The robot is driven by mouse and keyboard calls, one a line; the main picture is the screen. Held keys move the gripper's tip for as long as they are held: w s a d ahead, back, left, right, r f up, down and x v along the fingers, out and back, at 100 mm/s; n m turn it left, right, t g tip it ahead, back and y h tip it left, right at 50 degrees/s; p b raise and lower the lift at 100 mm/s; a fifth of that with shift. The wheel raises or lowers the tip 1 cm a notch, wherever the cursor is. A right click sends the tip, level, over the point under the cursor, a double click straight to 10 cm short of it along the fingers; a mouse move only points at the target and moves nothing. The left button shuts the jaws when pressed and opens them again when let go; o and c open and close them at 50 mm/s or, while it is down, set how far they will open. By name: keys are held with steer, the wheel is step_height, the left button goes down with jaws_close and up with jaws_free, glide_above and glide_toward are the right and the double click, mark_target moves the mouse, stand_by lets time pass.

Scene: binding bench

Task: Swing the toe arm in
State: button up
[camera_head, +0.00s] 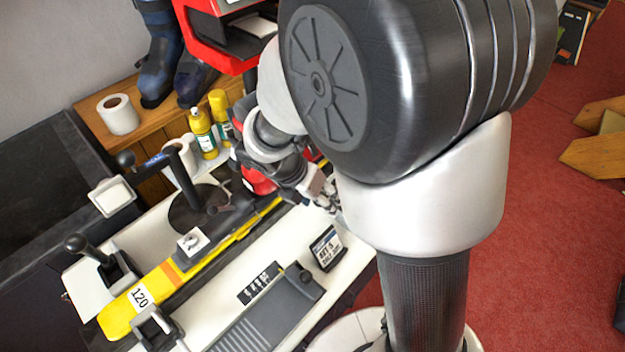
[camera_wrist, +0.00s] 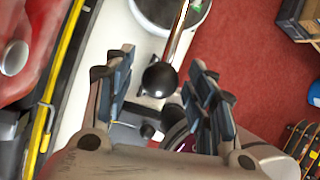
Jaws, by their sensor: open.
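In the wrist view a shiny metal rod ends in a black ball knob (camera_wrist: 160,78). It looks like the toe arm, though I cannot be sure. My gripper (camera_wrist: 161,64) is open, with one finger on each side of the knob. I cannot tell whether either finger touches it. In the head view my gripper (camera_head: 328,194) is small and partly hidden behind my own arm, at the far right end of the bench. The knob is hidden there.
A yellow ski (camera_head: 165,275) marked 120 lies along the white bench (camera_head: 215,305). A dark swivel post (camera_head: 185,165) and a black-knobbed lever (camera_head: 80,243) stand on its left. Bottles (camera_head: 203,130) and boots (camera_head: 160,60) are behind. Red floor (camera_head: 545,220) is open on the right.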

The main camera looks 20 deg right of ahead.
steer(key=shift+d+f, duration=0.15)
steer(key=shift+f, duration=0.25)
jaws_close()
stand_by(0.4)
